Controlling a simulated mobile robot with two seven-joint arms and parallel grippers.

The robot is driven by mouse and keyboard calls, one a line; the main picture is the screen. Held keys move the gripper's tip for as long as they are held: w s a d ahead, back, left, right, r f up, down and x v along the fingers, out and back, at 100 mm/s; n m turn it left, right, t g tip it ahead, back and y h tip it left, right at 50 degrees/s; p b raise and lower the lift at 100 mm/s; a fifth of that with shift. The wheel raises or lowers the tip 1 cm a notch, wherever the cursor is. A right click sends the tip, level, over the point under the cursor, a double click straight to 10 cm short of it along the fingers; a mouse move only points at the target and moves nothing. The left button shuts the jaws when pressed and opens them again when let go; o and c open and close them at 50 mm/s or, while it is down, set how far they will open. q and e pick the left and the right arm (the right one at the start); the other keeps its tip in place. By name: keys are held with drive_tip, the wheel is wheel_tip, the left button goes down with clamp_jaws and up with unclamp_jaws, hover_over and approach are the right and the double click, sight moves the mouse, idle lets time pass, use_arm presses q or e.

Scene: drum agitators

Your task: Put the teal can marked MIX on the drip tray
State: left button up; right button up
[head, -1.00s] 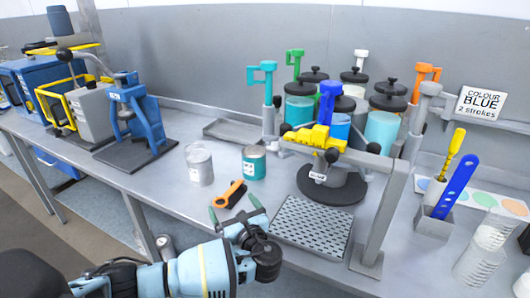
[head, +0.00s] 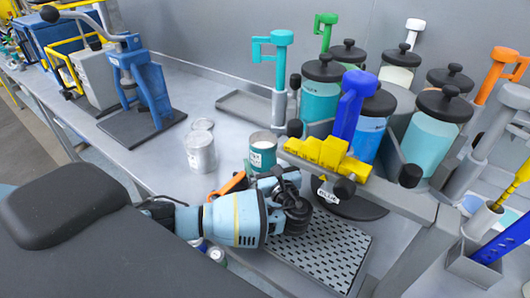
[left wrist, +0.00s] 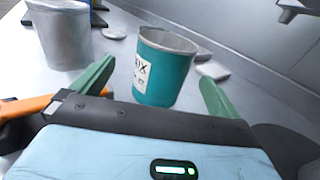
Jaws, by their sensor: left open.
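The teal can (head: 262,152) stands upright on the bench, open at the top, its lower part hidden by my left gripper (head: 275,178) in the head view. In the left wrist view the teal can (left wrist: 162,72) shows a white label reading about "MIX". The green fingertips of my left gripper (left wrist: 157,88) are open, one to each side of the can in that picture, with visible gaps and nothing held. The drip tray (head: 325,255), a grey perforated plate, lies empty in front of the dispenser stand, right of my left wrist. My right gripper is not in view.
A grey can (head: 200,153) stands left of the teal can; it also shows in the left wrist view (left wrist: 62,35). An orange-handled tool (head: 228,186) lies close to my gripper. The yellow-topped dispenser frame (head: 325,155) and its post stand over and beside the tray.

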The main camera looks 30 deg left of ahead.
sight(262, 136)
use_arm(q)
drive_tip(key=shift+w+x, duration=0.2)
drive_tip(key=shift+x, duration=3.7)
drive_tip(key=shift+d, duration=0.2)
drive_tip(key=c, duration=1.4)
drive_tip(key=shift+r, duration=0.1)
drive_tip(key=shift+r, duration=1.6)
drive_tip(key=s+d, duration=0.3)
drive_tip(key=s, duration=0.4)
drive_tip(key=s+d+r, duration=0.1)
drive_tip(key=s+d, duration=0.2)
drive_tip(key=s, duration=0.4)
drive_tip(key=shift+s+d+r, duration=0.2)
drive_tip(key=shift+d+r, duration=0.1)
drive_tip(key=shift+d, duration=0.1)
